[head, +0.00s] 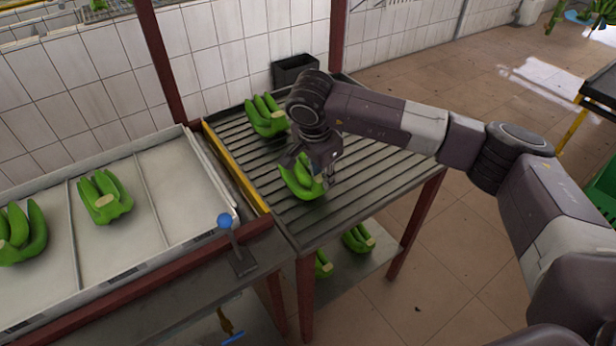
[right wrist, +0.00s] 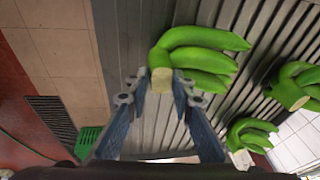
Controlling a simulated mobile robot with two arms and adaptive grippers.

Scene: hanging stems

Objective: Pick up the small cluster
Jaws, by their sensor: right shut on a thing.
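A small green banana cluster (head: 299,181) is at the near part of the slatted table (head: 345,215). My right gripper (head: 325,168) is over it, shut on it. In the right wrist view, the cluster (right wrist: 205,50) has its pale cut stem between the two fingers of the gripper (right wrist: 159,85), with its bananas pointing right. I cannot tell whether the cluster touches the slats. Another green cluster (head: 266,118) lies farther back on the same table and is not held. My left gripper is not in view.
A pale tray (head: 155,190) to the left holds two more clusters. A blue-knobbed lever (head: 225,221) stands at its near corner. More clusters (head: 357,238) lie on a shelf below the table. A dark bin (head: 294,72) stands behind. Slats right of the gripper are clear.

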